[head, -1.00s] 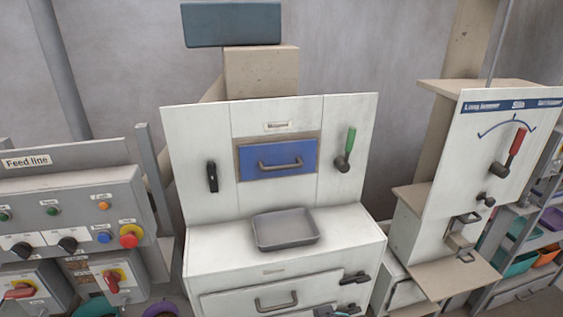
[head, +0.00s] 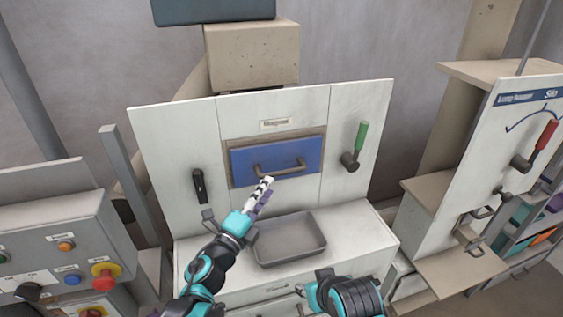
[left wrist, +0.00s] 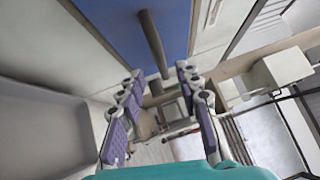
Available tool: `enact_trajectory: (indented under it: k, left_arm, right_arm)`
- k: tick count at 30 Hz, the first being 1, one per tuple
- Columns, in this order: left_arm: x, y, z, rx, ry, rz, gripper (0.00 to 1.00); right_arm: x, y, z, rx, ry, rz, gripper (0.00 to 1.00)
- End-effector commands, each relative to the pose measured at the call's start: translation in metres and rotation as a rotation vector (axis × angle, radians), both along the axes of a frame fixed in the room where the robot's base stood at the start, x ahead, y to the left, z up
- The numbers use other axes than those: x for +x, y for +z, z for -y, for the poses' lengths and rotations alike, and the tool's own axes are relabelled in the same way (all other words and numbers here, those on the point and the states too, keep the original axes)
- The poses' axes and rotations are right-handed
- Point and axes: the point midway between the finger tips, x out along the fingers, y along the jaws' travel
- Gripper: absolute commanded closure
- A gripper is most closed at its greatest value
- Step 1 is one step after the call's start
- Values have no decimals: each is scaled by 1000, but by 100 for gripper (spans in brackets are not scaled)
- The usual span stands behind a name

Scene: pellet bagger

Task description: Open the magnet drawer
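The magnet drawer (head: 243,161) has a blue front with a grey bar handle (head: 292,169) and is shut in the white cabinet's upper panel. Its label above reads roughly "Magnet". My left gripper (head: 267,185) is just in front of the handle's lower left part. In the left wrist view the two purple-padded fingers (left wrist: 160,73) are apart, with nothing held. The handle (left wrist: 152,45) shows as a dark bar at the gap between the fingertips; I cannot tell whether they touch it. The blue front (left wrist: 110,22) is behind it.
A grey tray (head: 290,243) sits on the ledge below the drawer. A black handle (head: 199,186) is left of the drawer and a green-handled lever (head: 361,137) is right of it. A control box with a red button (head: 105,272) stands at left.

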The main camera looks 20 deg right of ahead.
Motion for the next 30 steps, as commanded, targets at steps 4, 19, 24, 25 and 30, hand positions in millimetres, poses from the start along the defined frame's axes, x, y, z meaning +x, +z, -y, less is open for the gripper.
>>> enact_trajectory:
  k: [4, 19, 24, 25, 30]
  left_arm:
    - [4, -2, 15, 19, -25, 17, 66]
    - [52, 8, 58, 17, -20, 14, 66]
    - [54, 8, 59, 16, -19, 14, 66]
    - [54, 8, 59, 16, -19, 14, 66]
    - [54, 8, 59, 16, -19, 14, 90]
  right_arm:
    - [0, -2, 0, 0, 0, 0, 62]
    - [0, -11, 0, 0, 0, 0, 62]
    - [0, -10, 0, 0, 0, 0, 62]
    - [0, -10, 0, 0, 0, 0, 62]
    - [0, -10, 0, 0, 0, 0, 62]
